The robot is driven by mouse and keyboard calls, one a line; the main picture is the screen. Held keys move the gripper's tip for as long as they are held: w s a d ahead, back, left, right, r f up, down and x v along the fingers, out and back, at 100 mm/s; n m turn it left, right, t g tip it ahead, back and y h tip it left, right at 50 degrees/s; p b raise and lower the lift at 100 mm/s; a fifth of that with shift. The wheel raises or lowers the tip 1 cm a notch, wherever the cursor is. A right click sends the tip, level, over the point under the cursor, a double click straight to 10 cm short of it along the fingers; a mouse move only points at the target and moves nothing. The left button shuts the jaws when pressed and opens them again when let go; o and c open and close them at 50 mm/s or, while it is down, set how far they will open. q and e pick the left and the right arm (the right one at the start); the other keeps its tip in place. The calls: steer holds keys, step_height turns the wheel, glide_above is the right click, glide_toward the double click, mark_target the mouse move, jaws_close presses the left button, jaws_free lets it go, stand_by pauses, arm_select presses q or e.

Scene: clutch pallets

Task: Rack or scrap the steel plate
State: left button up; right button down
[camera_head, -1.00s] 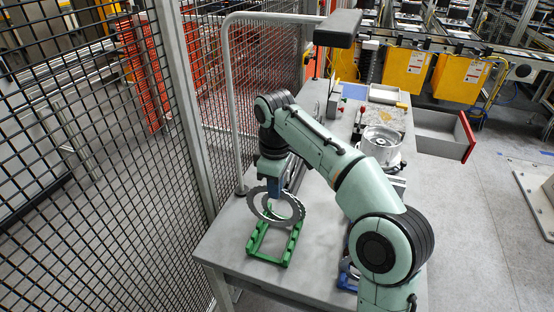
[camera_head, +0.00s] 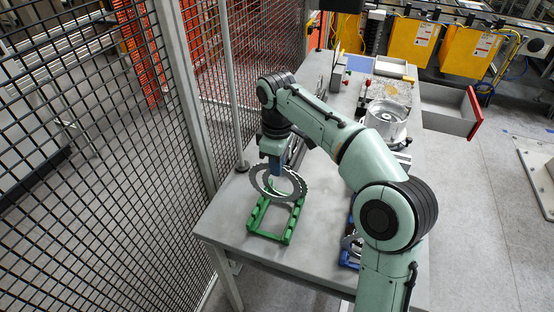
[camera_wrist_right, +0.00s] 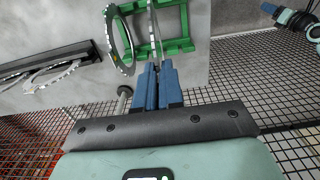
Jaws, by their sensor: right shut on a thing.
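My right gripper (camera_head: 273,165) points down over the table's near left end, its blue fingers (camera_wrist_right: 158,82) shut on a thin toothed steel plate. This ring-shaped plate (camera_wrist_right: 153,20) shows nearly edge-on in the right wrist view. In the head view, overlapping steel rings (camera_head: 291,194) show just below the fingers, above the green rack (camera_head: 268,237). A second toothed ring (camera_wrist_right: 113,38) shows beside the held one in the wrist view; I cannot tell whether the rack supports it. A blue-tipped part at the wrist view's upper right looks like my left gripper (camera_wrist_right: 272,9); its jaws are unclear.
Mesh fence (camera_head: 110,180) runs along the table's left side. A round metal housing (camera_head: 386,122) stands behind my right arm. A blue holder (camera_head: 347,258) with metal rings is partly hidden by that arm. An open drawer (camera_head: 445,108) juts out at the right.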

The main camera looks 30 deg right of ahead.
arm_select(q)
steer(key=s+f+b, duration=0.3)
steer(key=s+f, duration=0.1)
steer(key=f, duration=0.1)
steer(key=shift+s+g, duration=0.3)
arm_select(e)
steer(key=shift+s+f, duration=0.1)
steer(key=shift+f, duration=4.3)
steer(key=c, duration=1.2)
jaws_free()
arm_select(q)
steer(key=shift+r, duration=0.15)
arm_select(e)
steer(key=shift+r, duration=0.1)
